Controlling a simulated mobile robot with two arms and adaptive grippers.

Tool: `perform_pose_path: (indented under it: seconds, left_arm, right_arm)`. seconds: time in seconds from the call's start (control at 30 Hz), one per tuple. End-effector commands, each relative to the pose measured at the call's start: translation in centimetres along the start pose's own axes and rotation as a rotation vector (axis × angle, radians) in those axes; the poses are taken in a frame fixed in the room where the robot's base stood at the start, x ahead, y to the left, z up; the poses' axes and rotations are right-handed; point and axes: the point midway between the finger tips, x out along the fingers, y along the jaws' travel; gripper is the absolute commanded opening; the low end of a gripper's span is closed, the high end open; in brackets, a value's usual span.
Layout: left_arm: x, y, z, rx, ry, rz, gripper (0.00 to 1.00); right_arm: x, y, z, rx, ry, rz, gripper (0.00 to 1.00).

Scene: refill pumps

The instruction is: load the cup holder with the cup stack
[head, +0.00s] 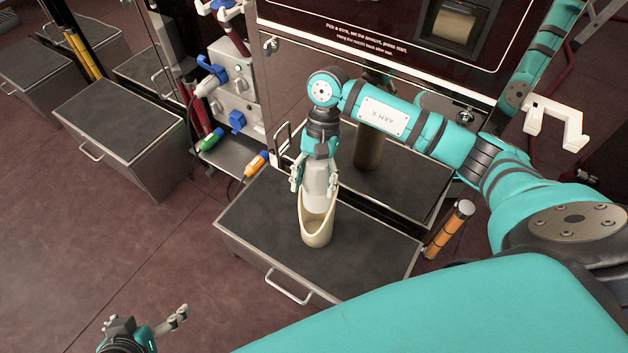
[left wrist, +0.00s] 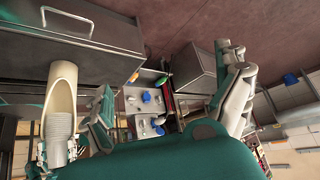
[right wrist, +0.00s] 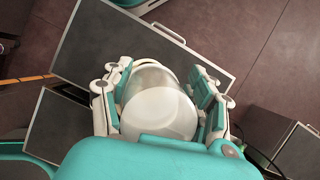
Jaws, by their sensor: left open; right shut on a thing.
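A cream cup holder (head: 317,237), a tall tube with a slanted open mouth, stands upright on the dark top of the cabinet. The cup stack (head: 316,180) is pale and translucent and hangs upright at the holder's mouth, its lower end hidden behind or inside the rim. My right gripper (head: 313,185) is shut on the stack from above; the right wrist view shows the stack's round white end (right wrist: 158,112) between the fingers. The holder (left wrist: 62,88) and the ribbed stack (left wrist: 57,135) also show in the left wrist view. My left gripper (head: 165,325) is open and empty, low at the left.
The cabinet (head: 250,225) has a bar handle (head: 288,290) at its front. A machine panel with blue and green nozzles (head: 212,140) stands behind left. An orange-handled cylinder (head: 448,232) is at the cabinet's right side. The cabinet top left of the holder is clear.

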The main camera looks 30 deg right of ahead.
Motion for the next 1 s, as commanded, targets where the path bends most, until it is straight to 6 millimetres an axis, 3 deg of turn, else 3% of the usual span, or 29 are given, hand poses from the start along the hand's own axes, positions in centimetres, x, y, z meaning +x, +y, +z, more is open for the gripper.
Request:
perform_pose_path:
  seconds: [1.0]
  left_arm:
    - [0.1,1.1,-8.0,0.007,0.401,0.023,1.00]
  right_arm:
    - [1.6,0.0,-0.7,0.000,0.000,0.000,0.23]
